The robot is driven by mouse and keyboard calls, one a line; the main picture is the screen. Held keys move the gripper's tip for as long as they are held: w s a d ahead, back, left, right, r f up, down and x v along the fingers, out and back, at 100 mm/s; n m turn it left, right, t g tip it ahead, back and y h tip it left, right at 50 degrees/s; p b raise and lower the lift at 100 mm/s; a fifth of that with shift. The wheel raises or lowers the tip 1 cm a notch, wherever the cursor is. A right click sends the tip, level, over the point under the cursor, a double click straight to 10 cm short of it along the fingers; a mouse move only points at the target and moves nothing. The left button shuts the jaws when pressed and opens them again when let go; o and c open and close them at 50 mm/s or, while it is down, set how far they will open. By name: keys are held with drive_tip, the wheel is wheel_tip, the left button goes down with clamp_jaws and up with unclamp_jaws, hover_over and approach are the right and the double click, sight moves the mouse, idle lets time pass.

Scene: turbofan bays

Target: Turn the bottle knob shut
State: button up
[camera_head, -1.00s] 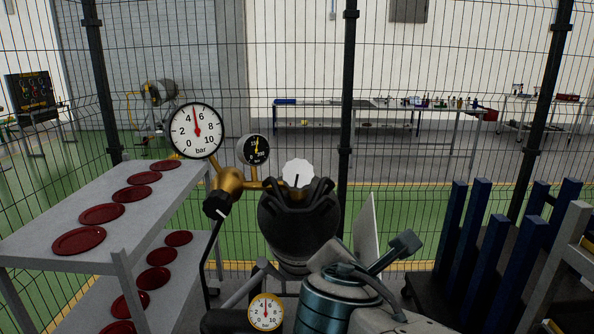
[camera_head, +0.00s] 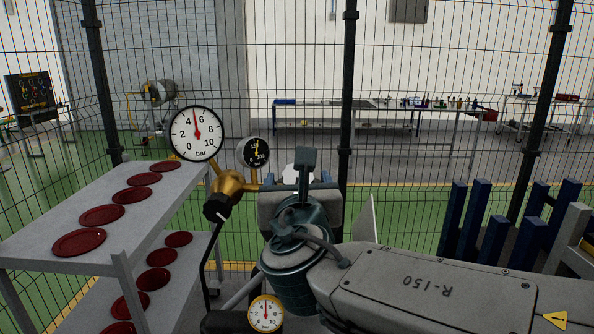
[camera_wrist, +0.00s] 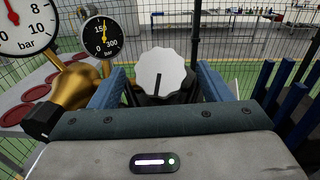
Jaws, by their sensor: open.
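The bottle knob is a white scalloped knob with a dark line mark; it shows in the wrist view (camera_wrist: 160,73), and only its top edge shows in the head view (camera_head: 299,172), behind my arm. In the wrist view my gripper (camera_wrist: 162,88) is open, with one blue finger on each side of the knob. Clear gaps show between the fingers and the knob. I cannot tell how deep the fingertips reach. The dark bottle top under the knob is mostly hidden. The brass regulator (camera_head: 228,186) joins at the left, with a large bar gauge (camera_head: 196,133) and a small gauge (camera_head: 254,152).
A grey shelf (camera_head: 30,234) with several dark red discs stands at the left. A black regulator knob (camera_head: 217,208) sits close left of my gripper. A lower gauge (camera_head: 266,313) is at the bottom. Blue posts (camera_head: 490,240) stand right, with wire fence behind.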

sight(298, 176)
drive_tip(key=shift+w, duration=2.25)
drive_tip(key=c, duration=1)
drive_tip(key=shift+o, duration=0.2)
